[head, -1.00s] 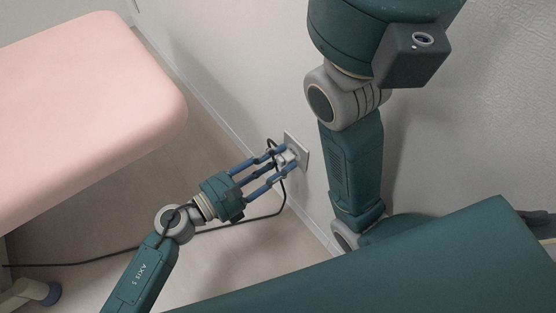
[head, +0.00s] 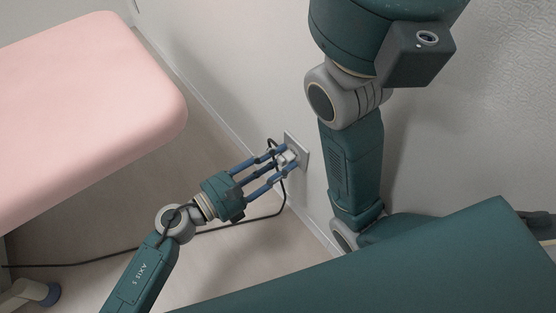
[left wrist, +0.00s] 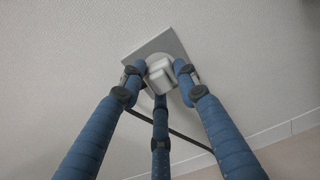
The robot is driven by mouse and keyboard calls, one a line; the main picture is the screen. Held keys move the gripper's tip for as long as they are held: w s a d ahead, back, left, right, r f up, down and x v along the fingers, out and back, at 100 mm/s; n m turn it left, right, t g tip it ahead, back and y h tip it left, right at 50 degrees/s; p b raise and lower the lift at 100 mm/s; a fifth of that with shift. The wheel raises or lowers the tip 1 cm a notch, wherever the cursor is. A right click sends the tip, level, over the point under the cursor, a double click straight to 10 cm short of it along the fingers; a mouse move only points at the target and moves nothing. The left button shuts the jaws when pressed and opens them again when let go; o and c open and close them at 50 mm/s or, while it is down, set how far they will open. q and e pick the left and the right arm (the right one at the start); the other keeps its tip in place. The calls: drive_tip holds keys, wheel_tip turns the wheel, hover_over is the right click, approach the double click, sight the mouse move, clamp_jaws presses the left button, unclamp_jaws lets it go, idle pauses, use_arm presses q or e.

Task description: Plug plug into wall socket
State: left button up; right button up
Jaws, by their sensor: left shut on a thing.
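The wall socket (head: 299,148) is a light grey square plate on the wall. It also shows in the left wrist view (left wrist: 160,44), tilted in the picture. My left gripper (head: 287,157) is shut on the white plug (left wrist: 159,74), with its blue fingers around it. The plug is right in front of the socket plate and appears to touch it; the fingers hide whether its pins are in. My right gripper is not clearly in view.
A dark cable (head: 232,224) hangs by the gripper and runs along the floor to the left. A pink padded table (head: 80,110) stands at the left. My own arm links and body fill the right and bottom. Bare wall surrounds the socket.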

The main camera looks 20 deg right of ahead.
use_arm(q)
drive_tip(key=shift+w+d, duration=0.1)
drive_tip(key=shift+d, duration=0.25)
drive_tip(key=o, duration=1.2)
drive_tip(key=shift+c, duration=0.2)
drive_tip(key=v, duration=0.8)
drive_tip(key=shift+r, duration=0.1)
